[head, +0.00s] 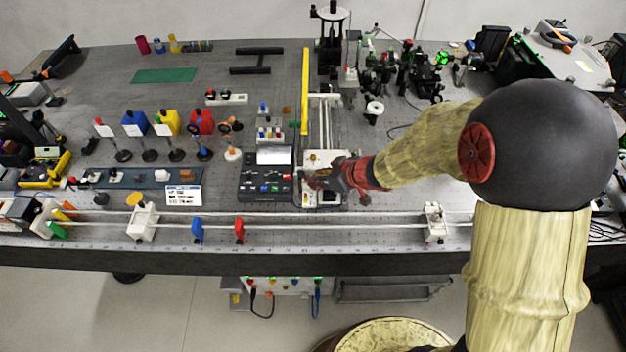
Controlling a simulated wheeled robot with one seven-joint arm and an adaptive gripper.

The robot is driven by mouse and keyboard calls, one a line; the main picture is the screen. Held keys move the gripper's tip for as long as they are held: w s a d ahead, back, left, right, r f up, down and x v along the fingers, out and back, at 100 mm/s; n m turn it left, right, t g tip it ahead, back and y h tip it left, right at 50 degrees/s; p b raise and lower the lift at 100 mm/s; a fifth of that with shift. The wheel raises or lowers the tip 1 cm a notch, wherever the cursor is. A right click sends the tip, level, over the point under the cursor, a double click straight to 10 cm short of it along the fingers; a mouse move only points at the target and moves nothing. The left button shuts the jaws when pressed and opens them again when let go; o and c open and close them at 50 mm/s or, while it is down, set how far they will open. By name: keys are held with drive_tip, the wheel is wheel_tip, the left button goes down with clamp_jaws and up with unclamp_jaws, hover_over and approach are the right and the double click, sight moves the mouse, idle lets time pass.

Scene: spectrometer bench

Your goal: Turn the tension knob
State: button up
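My gripper (312,180) is at the middle of the bench, reaching in from the right. It is over a white device (316,157) at the near end of a pale rail assembly (325,115). My gripper and wrist cover much of this device. I cannot make out a tension knob; it may be hidden behind the gripper or too small to tell. The fingers are small and dark here, so I cannot tell whether they are open or shut, or whether they touch anything.
A black control box (266,180) with coloured buttons stands just left of my gripper. A yellow bar (305,90) lies behind. A long rail with white end blocks (142,222) runs along the front edge. Coloured filter stands (201,122) are at left, optics (405,70) at back right.

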drive_tip(key=shift+b+x, duration=0.35)
drive_tip(key=shift+x, duration=0.95)
drive_tip(key=shift+c, duration=0.9)
drive_tip(key=c, duration=0.4)
clamp_jaws()
